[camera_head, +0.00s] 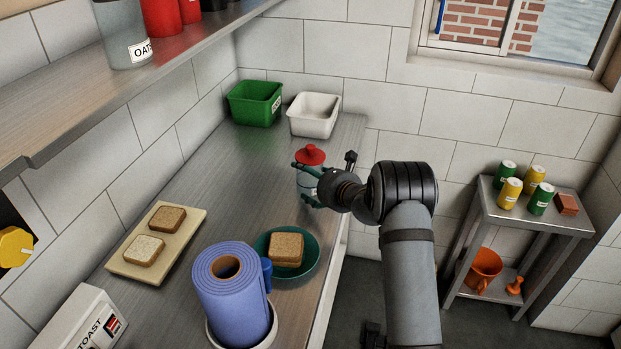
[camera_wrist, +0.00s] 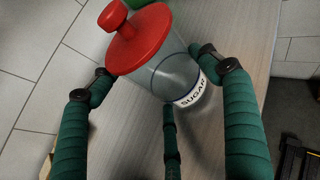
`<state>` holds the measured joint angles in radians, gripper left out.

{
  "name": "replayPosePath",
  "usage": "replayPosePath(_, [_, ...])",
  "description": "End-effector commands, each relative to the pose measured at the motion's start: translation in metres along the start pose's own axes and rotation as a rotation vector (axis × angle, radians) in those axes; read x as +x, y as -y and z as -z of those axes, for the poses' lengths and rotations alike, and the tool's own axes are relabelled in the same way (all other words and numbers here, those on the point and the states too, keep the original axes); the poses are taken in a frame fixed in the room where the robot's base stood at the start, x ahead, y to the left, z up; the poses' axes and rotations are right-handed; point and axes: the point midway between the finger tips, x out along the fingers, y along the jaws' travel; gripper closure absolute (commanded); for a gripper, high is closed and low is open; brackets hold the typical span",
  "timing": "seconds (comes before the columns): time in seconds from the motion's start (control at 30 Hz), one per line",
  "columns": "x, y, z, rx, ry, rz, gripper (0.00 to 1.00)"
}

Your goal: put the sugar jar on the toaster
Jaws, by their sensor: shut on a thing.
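The sugar jar (camera_head: 307,178) is a clear glass jar with a red knobbed lid (camera_head: 311,154), at the far part of the counter. In the wrist view the jar (camera_wrist: 180,74) fills the upper middle, its SUGAR label facing the lower right. My gripper (camera_head: 306,184) is shut on the jar, with green fingers on either side of its body. I cannot tell whether the jar's base touches the counter. The toaster (camera_head: 84,322) is a white box marked TOAST at the bottom left, partly cut off by the frame edge. Its top slots are not clearly visible.
A blue paper roll (camera_head: 233,298), a teal plate (camera_head: 312,262) with bread and a blue mug (camera_head: 267,272) stand between jar and toaster. A board (camera_head: 187,236) with bread lies left. A shelf (camera_head: 120,85) overhangs the left side. Green (camera_head: 255,103) and white bins (camera_head: 314,115) stand behind.

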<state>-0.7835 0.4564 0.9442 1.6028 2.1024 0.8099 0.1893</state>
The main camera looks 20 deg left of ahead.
Motion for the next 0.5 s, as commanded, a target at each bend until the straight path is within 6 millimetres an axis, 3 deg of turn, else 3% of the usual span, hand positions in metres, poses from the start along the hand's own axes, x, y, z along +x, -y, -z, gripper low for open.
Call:
replayPosePath(0.37, [0.0028, -0.0003, 0.0065, -0.001, 0.003, 0.001, 0.51])
replayPosePath(0.4, [0.0028, -0.0004, 0.0069, -0.001, 0.001, 0.0, 0.23])
replayPosePath(0.5, [0.0026, -0.0003, 0.0065, -0.001, 0.001, 0.0, 0.17])
